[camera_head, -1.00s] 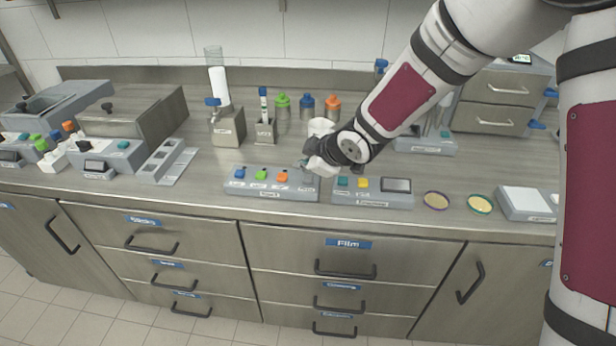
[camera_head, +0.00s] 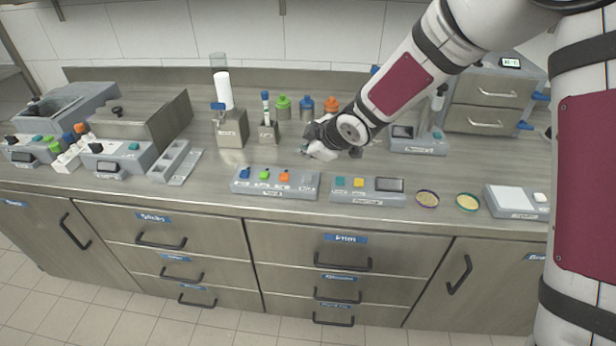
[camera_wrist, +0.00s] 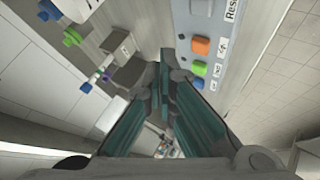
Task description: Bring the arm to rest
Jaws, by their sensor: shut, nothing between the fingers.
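My gripper (camera_head: 310,152) is shut and empty, above the counter behind the panel with coloured buttons. The arm reaches in from the upper right in the head view. In the wrist view my gripper's dark green finger pads (camera_wrist: 172,100) are close together. The button panel (camera_head: 276,193) lies below and in front of it, with blue, green and orange buttons; it also shows in the wrist view (camera_wrist: 228,50). The gripper and forearm hide part of the counter behind them.
A steel dispenser (camera_head: 230,128) stands to the left. A second button panel (camera_head: 368,198) and two round dishes (camera_head: 427,199) lie to the right. Drawer units (camera_head: 497,88) stand at the back right.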

